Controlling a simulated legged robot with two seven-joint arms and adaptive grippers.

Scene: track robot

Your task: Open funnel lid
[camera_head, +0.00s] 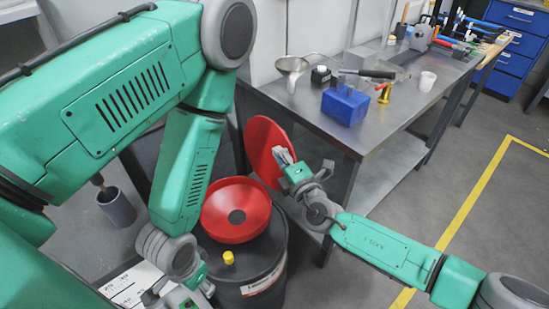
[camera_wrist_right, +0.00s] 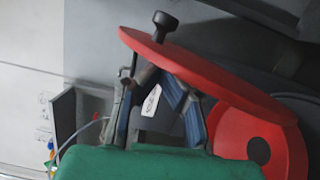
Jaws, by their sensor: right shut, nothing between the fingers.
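The red funnel (camera_head: 222,222) sits on a black drum (camera_head: 253,283), with a dark hole at its bottom. Its round red lid (camera_head: 262,140) stands raised and tilted at the funnel's back right, so the bowl is uncovered. In the right wrist view, the lid (camera_wrist_right: 225,78) crosses above the fingers with its black knob (camera_wrist_right: 165,24) at the upper edge, and the funnel bowl (camera_wrist_right: 240,130) shows at right. My right gripper (camera_head: 283,157) is shut and empty, close against the lid; contact is unclear. My left gripper (camera_head: 184,298) is low in the head view, its fingers cut off.
A steel table (camera_head: 335,125) behind the lid carries a blue box (camera_head: 345,105), a metal funnel (camera_head: 292,70) and a white cup (camera_head: 427,81). A yellow cap (camera_head: 228,257) is on the drum. A grey cup (camera_head: 117,207) stands at left. The floor at right is clear.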

